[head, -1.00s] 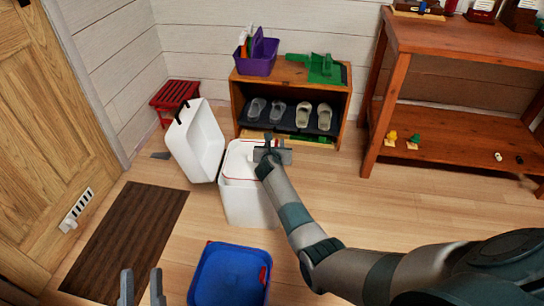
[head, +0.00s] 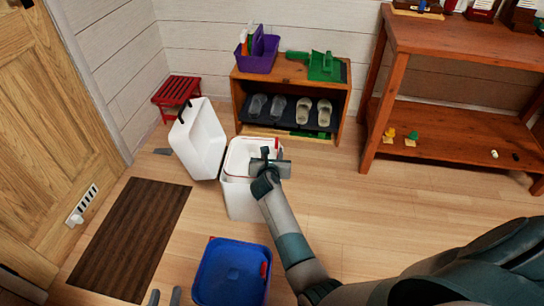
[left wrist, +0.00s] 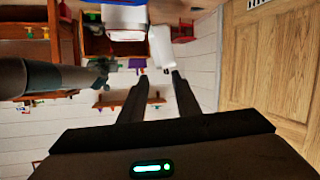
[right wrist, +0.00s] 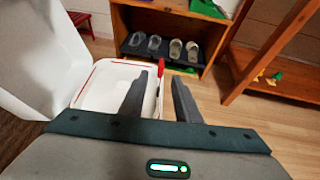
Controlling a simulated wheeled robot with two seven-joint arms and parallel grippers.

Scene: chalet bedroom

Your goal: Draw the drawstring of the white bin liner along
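The white bin (head: 243,198) stands on the floor, with a white liner (right wrist: 103,88) over its opening. The red drawstring (right wrist: 87,84) runs along the liner's rim. A red tab (right wrist: 160,68) stands up at the rim's right side and also shows in the head view (head: 277,143). My right gripper (right wrist: 161,76) is open, with the tab between or just beyond its fingertips; I cannot tell if they touch it. In the head view the right gripper (head: 270,155) covers part of the rim. My left gripper (head: 164,293) is open and empty, away from the bin.
The white lid (head: 198,140) leans beside the bin on the left. A blue bin (head: 232,272) stands in front. Behind are a shoe shelf (head: 290,85), a purple caddy (head: 256,60) and a red stool (head: 177,92). A wooden table (head: 440,120) stands right. Open floor lies between.

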